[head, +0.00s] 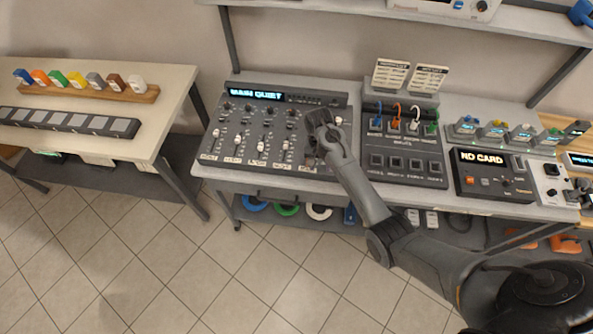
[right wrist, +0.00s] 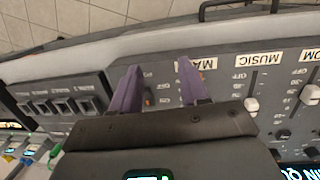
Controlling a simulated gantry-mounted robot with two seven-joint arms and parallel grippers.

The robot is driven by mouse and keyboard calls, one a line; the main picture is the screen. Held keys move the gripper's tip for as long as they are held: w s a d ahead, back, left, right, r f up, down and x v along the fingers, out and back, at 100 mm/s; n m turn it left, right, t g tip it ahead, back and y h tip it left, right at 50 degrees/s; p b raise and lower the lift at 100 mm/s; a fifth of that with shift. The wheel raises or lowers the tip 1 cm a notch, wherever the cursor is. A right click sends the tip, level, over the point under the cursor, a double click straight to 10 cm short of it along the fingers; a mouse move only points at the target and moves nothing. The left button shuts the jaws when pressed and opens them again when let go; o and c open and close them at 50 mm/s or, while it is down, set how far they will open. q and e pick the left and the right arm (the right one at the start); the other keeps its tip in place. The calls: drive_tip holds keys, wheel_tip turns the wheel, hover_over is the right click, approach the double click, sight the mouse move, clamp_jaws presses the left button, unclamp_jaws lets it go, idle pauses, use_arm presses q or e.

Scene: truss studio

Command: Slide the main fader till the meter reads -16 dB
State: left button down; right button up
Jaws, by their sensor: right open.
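The audio mixer (head: 228,120) is a grey panel on the bench, with several white-capped faders in slots. Its display (head: 255,94) reads "MAIN QUIET"; no dB number is legible. My right gripper (head: 318,142) is over the mixer's right end and hides the main fader in the head view. In the right wrist view its two purple fingers (right wrist: 160,78) are open and apart over the panel, beside a partly covered label starting "MA". A small reddish part shows between them; I cannot tell if it is the fader cap. My left gripper is not in view.
The music fader (right wrist: 251,104) is close beside the fingers. Right of the mixer stand a patch panel (head: 405,150) with coloured cables and a box reading "NO CARD" (head: 482,157). A shelf (head: 400,10) runs above. A side table (head: 140,145) is at left.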

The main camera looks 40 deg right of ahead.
drive_tip(key=w+r+t+b, duration=0.2)
drive_tip(key=w+r, duration=0.3)
drive_tip(key=w, duration=0.2)
drive_tip(key=f, duration=1)
drive_tip(key=shift+s+d+f, duration=0.1)
drive_tip(key=shift+s+d, duration=0.15)
clamp_jaws()
